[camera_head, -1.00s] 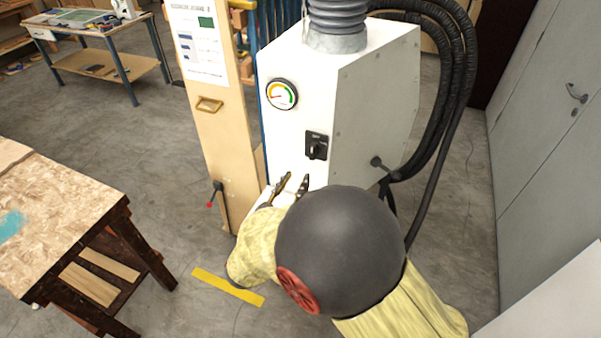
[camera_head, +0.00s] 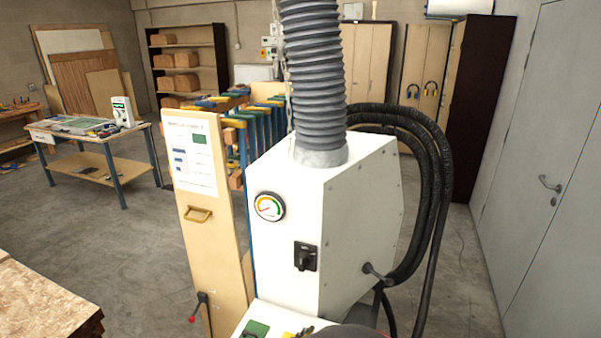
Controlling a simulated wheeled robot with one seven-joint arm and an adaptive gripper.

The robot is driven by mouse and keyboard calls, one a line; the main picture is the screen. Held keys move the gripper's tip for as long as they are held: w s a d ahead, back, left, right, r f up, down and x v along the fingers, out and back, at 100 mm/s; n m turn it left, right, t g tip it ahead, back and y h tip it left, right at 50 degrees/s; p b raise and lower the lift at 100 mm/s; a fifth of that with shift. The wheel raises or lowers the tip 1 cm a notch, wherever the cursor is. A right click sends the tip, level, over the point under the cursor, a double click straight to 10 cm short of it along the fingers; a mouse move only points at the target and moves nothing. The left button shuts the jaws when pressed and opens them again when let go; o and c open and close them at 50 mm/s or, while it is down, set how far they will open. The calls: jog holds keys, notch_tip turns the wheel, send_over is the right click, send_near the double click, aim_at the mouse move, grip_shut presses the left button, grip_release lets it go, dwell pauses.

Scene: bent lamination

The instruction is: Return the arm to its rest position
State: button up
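My arm shows only as a dark rounded piece at the bottom edge, in front of the white machine (camera_head: 345,240). The rest of the arm is below the picture. My gripper cannot be made out; a small dark shape over a yellow patch at the bottom edge is too cut off to identify. The machine has a round dial (camera_head: 269,207) and a black rotary switch (camera_head: 305,256) on its front. A green patch (camera_head: 256,328) shows on its lower ledge.
A grey ribbed duct (camera_head: 318,75) rises from the machine, and black hoses (camera_head: 437,150) loop at its right. A wooden panel with a sheet (camera_head: 190,150) stands left. A chipboard top (camera_head: 45,305) is at lower left. Grey doors (camera_head: 545,170) line the right. Open floor (camera_head: 120,230) lies left.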

jog(key=s+d+r+m+g+y, duration=0.1)
jog(key=s+d+m+g+y, duration=0.1)
jog(key=s+d+m+g, duration=0.45)
jog(key=s+d+r+m+g+y, duration=0.1)
jog(key=s+d+m+g, duration=0.2)
jog(key=s+m, duration=0.55)
jog(key=s+d+r+m+t+y, duration=0.2)
jog(key=d+r+m+y, duration=0.1)
jog(key=r+m, duration=0.2)
jog(key=s+d+r+m+t+y+b, duration=0.1)
jog(key=s+d+r+m+t+y, duration=0.1)
jog(key=r+m, duration=0.4)
notch_tip(320, 180, up, 3)
jog(key=shift+s+d+f+y, duration=0.1)
jog(key=shift+s+d+y, duration=0.35)
jog(key=shift+d, duration=0.25)
